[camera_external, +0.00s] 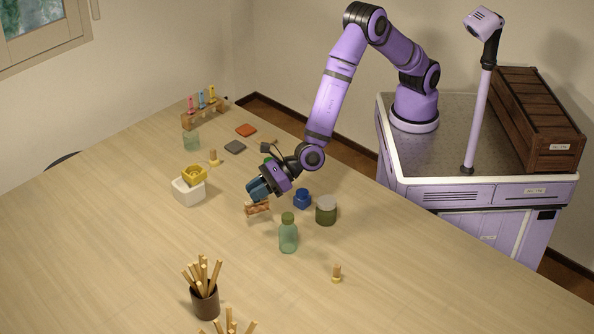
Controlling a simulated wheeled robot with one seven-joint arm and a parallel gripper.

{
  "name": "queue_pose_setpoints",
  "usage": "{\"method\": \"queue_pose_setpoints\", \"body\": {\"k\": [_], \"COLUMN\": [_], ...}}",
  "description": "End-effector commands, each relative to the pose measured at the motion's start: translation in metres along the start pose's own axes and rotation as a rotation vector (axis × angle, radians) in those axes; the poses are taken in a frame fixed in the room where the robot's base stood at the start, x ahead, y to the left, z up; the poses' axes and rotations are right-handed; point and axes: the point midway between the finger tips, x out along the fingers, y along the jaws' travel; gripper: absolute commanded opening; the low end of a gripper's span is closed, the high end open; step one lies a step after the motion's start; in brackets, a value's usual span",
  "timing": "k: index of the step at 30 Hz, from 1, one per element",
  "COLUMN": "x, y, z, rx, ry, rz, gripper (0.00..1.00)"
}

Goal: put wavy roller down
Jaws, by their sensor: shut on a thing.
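The wavy roller (258,208), a small reddish-brown piece, is in the jaws of my gripper (256,201) near the middle of the table (150,255). My gripper points down and to the left and is shut on the roller. The roller is at or just above the table top; I cannot tell whether it touches. The fingers hide part of it.
A blue pot (302,199), a dark green jar (326,211) and a green-capped bottle (288,235) stand right of my gripper. A white container (188,192) with a yellow piece (195,174) stands left. A brown cup of sticks (205,300) is in front. The table's left front is clear.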

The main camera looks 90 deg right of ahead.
Motion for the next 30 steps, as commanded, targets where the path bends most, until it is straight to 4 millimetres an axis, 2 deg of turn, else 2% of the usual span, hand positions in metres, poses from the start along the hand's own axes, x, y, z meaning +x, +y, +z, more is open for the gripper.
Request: {"method": "queue_pose_setpoints", "body": {"k": [3,7,21,27,30], "x": [0.005,0.018,0.116,0.145,0.151], "y": [0.0,0.001,0.015,0.018,0.019], "z": [-0.011,-0.011,0.018,0.028,0.03], "rx": [-0.002,-0.001,0.0,0.0,0.0], "ry": [0.001,-0.002,-0.002,-0.002,-0.001], "rz": [-0.002,-0.003,-0.003,-0.004,-0.004], "gripper": [0.0,0.0,0.0,0.0,0.0]}}
